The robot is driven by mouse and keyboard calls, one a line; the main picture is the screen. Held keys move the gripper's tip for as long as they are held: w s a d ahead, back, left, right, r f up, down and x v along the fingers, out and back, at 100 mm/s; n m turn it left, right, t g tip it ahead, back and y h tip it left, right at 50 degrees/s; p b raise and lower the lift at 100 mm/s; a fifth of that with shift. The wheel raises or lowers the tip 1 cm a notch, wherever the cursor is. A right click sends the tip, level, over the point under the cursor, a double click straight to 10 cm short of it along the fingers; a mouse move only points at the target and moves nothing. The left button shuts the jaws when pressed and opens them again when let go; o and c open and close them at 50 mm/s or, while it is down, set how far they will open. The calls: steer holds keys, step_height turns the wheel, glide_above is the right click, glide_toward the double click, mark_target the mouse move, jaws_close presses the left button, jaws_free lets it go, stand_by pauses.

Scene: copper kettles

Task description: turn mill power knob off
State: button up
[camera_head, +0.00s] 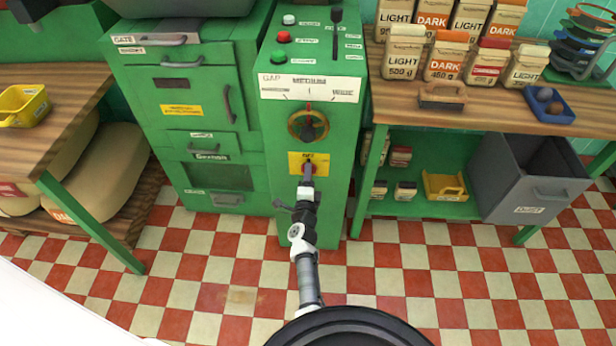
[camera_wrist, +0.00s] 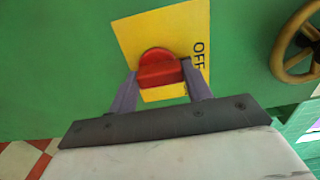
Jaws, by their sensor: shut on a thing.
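The mill is a tall green cabinet (camera_head: 330,130) with a yellow plate near its lower front. The red power knob (camera_wrist: 158,68) sits on this yellow plate (camera_wrist: 190,32), which is lettered OFF along one side in the wrist view. My gripper (camera_wrist: 160,80) has its two purple fingers on either side of the knob and is shut on it. In the head view my gripper (camera_head: 308,170) reaches the yellow plate (camera_head: 296,158) and covers most of the knob. Whether the knob points to OFF I cannot tell.
A brass handwheel (camera_head: 308,125) sits just above the plate, and it also shows in the wrist view (camera_wrist: 278,62). A green cabinet with handles (camera_head: 185,120) adjoins on the left. A wooden bench (camera_head: 480,105) stands right, with a grey dust bin (camera_head: 510,185) below. The checkered floor in front is clear.

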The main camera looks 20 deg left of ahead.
stand_by(0.4)
steer(key=o, duration=1)
